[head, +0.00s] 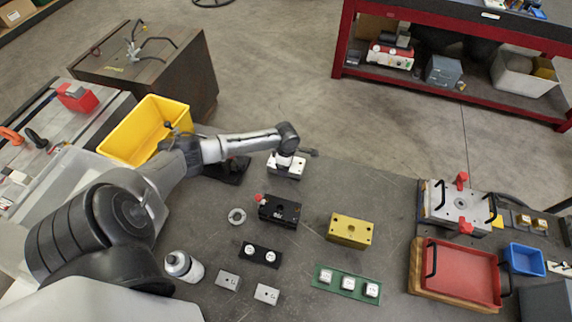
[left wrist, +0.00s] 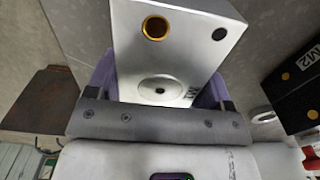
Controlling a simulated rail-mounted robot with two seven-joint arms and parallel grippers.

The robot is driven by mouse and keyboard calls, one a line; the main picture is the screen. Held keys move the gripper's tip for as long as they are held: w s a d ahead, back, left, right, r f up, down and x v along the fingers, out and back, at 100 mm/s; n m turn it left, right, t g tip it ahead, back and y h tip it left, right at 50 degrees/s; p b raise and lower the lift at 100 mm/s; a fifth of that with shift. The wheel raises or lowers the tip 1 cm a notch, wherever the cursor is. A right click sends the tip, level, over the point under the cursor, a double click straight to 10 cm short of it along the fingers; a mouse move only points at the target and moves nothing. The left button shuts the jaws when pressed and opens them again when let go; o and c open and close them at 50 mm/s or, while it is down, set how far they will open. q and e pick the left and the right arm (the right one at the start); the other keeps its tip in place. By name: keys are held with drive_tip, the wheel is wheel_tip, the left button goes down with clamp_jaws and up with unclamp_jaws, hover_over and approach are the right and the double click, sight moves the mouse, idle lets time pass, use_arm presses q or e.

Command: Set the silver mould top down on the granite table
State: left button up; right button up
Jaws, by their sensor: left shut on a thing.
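The silver mould top (head: 286,169) is at the far edge of the granite table (head: 310,255) in the head view. In the left wrist view it is a pale block (left wrist: 178,45) with a brass-ringed hole, a dark hole and a round recess. My left gripper (head: 285,156) is shut on it, with purple fingers (left wrist: 160,88) on both sides of the block. I cannot tell whether its underside touches the table. My right gripper is in neither view.
A black mould block (head: 279,210) marked M2 stands in front, with a metal ring (head: 237,216) left of it. A yellow block (head: 350,231) stands to the right. A dark object (head: 235,170) lies left of the silver top. The table between yellow block and red tray (head: 462,275) has free room.

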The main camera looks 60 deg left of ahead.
use_arm(q)
drive_tip(key=shift+w+a+f, duration=0.1)
drive_tip(key=shift+f, duration=0.1)
drive_tip(key=shift+f, duration=0.1)
drive_tip(key=o, duration=1.5)
drive_tip(key=shift+f, duration=0.1)
wheel_tip(320, 180, up, 12)
drive_tip(key=shift+r+p, duration=0.15)
drive_tip(key=shift+p, duration=0.35)
